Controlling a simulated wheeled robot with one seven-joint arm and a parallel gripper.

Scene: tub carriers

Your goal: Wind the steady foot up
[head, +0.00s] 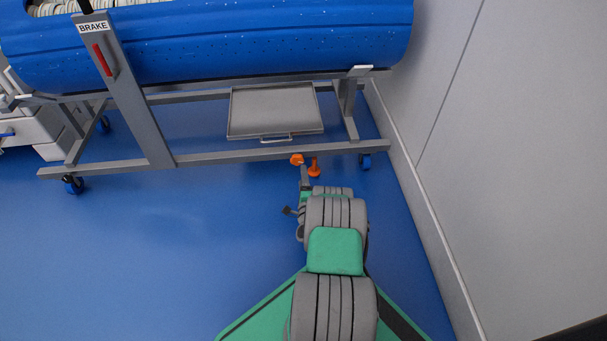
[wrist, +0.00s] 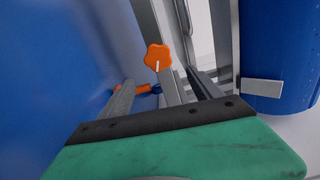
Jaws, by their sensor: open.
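The blue tub carrier's grey lower rail (head: 230,157) has an orange star-shaped knob (head: 297,159) near its right end. Beside it, an orange foot (head: 314,172) hangs low; I cannot tell whether it touches the floor. In the wrist view the knob (wrist: 157,56) bears a white mark and lies ahead, between the lines of my two fingers. An orange part (wrist: 142,89), probably the foot, shows behind the left finger. My gripper (head: 304,180) is open, just in front of the knob; in the wrist view (wrist: 160,78) nothing is held between its fingers.
A blue perforated tub (head: 250,45) lies on the carrier above. A red brake handle (head: 102,60) is on the left post. A grey tray (head: 275,110) sits beneath the tub. A pale wall (head: 500,170) stands close on the right. Blue floor (head: 130,260) is clear at left.

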